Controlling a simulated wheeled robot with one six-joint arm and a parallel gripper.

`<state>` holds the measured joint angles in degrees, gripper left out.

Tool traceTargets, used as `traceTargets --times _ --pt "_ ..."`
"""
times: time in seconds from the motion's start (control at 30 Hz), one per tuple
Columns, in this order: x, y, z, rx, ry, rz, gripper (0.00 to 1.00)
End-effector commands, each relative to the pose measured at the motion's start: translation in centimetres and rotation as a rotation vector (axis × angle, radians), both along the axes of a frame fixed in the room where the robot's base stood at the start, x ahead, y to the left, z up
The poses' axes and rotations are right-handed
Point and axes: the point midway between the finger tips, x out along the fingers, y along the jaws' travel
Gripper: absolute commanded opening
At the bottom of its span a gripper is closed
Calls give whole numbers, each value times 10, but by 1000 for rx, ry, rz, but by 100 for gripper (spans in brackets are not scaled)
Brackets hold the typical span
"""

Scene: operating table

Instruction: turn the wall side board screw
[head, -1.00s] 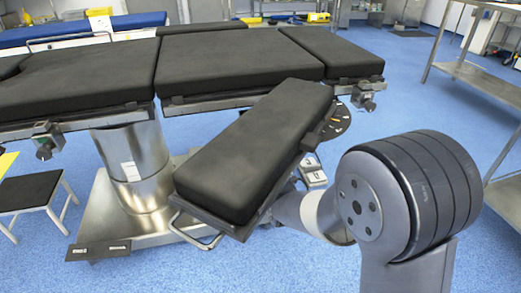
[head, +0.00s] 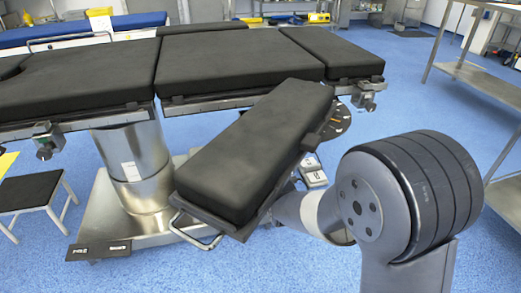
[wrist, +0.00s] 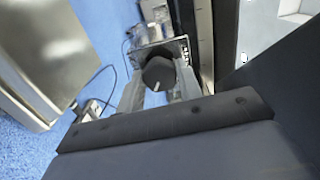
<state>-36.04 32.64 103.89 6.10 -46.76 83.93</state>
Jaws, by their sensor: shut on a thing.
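The side board (head: 255,150) is a black padded panel, set at an angle to the table in the head view. The screw (wrist: 158,72) is a dark round knob with a white mark on its face, in front of a metal bracket in the wrist view. My gripper (wrist: 158,84) has its two grey fingers on either side of this knob and is shut on it. In the head view my arm reaches in under the right side of the board. The gripper and knob cannot be made out clearly there.
The operating table (head: 215,65) has black pads and a steel column (head: 130,165). A stool (head: 30,192) stands at the left, a steel shelf table (head: 485,85) at the right. Blue floor is free between the table and that shelf.

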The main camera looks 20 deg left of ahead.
Motion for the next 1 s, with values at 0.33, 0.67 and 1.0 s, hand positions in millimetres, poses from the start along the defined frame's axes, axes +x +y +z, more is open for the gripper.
traceTargets --times 0.33,0.67,1.0 --pt "0 0 0 270 166 -1 11" --pt "0 0 0 451 278 0 11" --pt "0 -1 0 526 324 0 11"
